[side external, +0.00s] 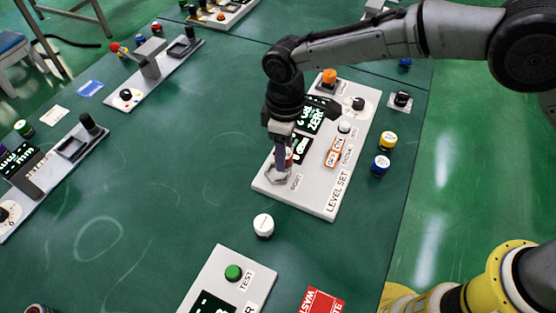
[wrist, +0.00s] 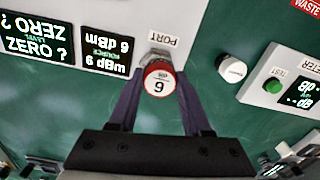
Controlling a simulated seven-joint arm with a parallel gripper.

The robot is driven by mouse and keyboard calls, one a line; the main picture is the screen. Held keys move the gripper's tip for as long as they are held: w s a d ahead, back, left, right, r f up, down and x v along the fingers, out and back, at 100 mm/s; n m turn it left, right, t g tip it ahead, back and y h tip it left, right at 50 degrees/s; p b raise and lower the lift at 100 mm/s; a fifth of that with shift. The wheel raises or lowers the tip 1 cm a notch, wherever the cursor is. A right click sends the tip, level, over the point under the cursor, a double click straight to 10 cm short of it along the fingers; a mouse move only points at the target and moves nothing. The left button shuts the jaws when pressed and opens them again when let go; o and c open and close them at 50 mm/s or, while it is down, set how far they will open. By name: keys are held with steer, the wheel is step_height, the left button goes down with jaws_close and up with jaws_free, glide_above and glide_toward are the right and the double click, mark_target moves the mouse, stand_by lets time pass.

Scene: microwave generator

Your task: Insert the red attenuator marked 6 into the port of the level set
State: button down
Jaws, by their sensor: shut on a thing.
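The red attenuator marked 6 (wrist: 158,84) has a white top and a red rim, and my gripper (wrist: 157,92) is shut on it with a finger on each side. In the wrist view it stands over the metal hex port (wrist: 152,58) next to the PORT label. I cannot tell how deep it sits in the port. The level set (side external: 318,205) is a white panel with dark screens. In the side view my gripper (side external: 282,160) is down at its near left corner. There a little red shows between the fingers, and they partly hide the port.
A white cap (side external: 263,226) stands in front of the panel. Yellow (side external: 388,140) and blue (side external: 380,163) caps stand to its right. The meter panel (side external: 212,275) with a green TEST button and a red WASTE label (side external: 322,300) lie nearer. Open table lies left.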

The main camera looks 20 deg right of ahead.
steer(key=shift+w+a+f, duration=0.4)
steer(key=shift+w+f, duration=0.1)
steer(key=shift+f, duration=0.2)
steer(key=shift+w+f, duration=0.1)
steer(key=shift+f, duration=1.5)
steer(key=shift+f, duration=0.2)
steer(key=shift+c, duration=1.7)
jaws_free()
step_height(320, 180, up, 12)
steer(key=shift+r, duration=0.2)
